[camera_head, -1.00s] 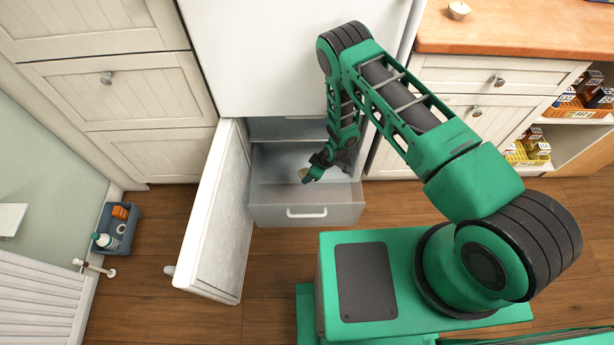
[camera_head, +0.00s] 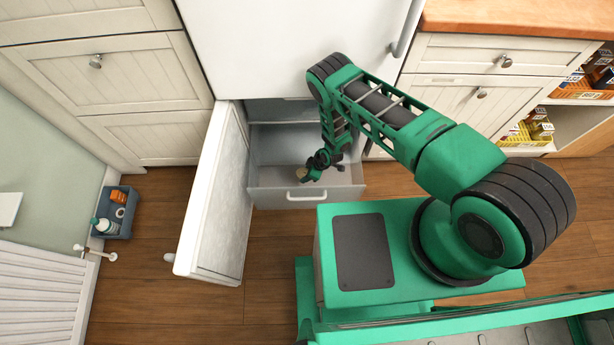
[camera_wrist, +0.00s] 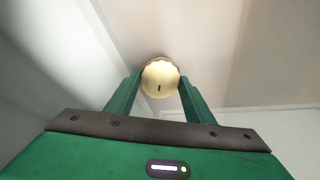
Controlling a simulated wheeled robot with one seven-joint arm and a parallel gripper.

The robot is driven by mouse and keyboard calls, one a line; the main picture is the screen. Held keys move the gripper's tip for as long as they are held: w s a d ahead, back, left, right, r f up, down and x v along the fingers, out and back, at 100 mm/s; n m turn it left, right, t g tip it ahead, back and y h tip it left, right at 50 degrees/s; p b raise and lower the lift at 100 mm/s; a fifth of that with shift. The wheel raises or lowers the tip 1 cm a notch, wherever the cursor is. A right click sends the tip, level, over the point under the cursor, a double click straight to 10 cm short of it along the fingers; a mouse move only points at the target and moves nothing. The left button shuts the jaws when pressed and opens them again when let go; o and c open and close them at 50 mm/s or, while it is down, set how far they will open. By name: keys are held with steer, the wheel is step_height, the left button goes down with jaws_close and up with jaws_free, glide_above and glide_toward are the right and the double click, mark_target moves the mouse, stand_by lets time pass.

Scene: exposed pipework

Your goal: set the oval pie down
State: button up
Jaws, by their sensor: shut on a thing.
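The oval pie (camera_wrist: 160,79) is a small pale-yellow pie with a fluted edge and a dark slit in its top. In the wrist view it sits between the two green fingers of my gripper (camera_wrist: 160,88), which is shut on it. In the head view my gripper (camera_head: 309,174) reaches down into the open drawer (camera_head: 270,195), and the pie (camera_head: 301,171) shows as a small pale spot at its fingers. I cannot tell whether the pie touches the drawer floor.
The drawer belongs to a white fridge (camera_head: 290,45) whose lower door (camera_head: 215,205) stands open on the left. The drawer looks otherwise empty. A wooden counter (camera_head: 520,18) is at upper right, and a grey-blue caddy (camera_head: 116,213) stands on the floor at left.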

steer(key=shift+f, duration=1.65)
steer(key=o, duration=1.3)
steer(key=shift+c, duration=0.2)
steer(key=v, duration=1.2)
steer(key=shift+s, duration=0.1)
